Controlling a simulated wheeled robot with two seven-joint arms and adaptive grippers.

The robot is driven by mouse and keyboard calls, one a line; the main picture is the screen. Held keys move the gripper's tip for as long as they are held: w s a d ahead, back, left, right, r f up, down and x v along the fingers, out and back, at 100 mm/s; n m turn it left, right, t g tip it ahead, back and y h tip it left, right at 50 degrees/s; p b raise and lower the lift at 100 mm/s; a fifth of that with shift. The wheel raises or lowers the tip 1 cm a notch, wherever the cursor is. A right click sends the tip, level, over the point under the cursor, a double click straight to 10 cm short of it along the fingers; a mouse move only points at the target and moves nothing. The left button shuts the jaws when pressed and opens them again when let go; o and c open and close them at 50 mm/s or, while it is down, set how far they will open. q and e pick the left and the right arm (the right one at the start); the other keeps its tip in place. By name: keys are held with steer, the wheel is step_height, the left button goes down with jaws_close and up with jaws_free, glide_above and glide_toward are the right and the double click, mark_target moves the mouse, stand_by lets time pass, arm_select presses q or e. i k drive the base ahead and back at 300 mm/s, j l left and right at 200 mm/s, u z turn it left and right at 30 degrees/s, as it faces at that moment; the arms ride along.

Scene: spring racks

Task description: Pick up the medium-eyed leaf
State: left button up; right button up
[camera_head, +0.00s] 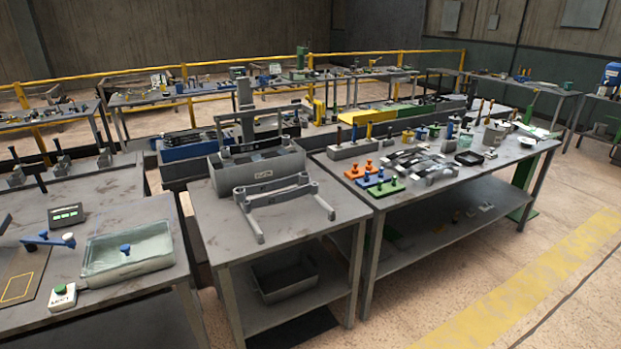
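I cannot tell for certain which piece is the medium-eyed leaf. A grey bar with rounded ends (277,191) lies across a low legged rack at the front of the middle table. Behind it, a grey bin (262,173) holds or carries another dark grey bar (256,146). Several flat grey metal pieces (422,162) lie together on the right table, too small to tell their eyes apart. Neither of my grippers is in view.
Orange, blue and green peg plates (380,187) sit at the right table's near left corner. A glass-like tray (128,252) and a white button box (61,296) stand on the left table. The middle table's front (215,240) is bare. Floor is free at the right.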

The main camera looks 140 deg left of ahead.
mark_target(226, 151)
steer(key=u, duration=4.95)
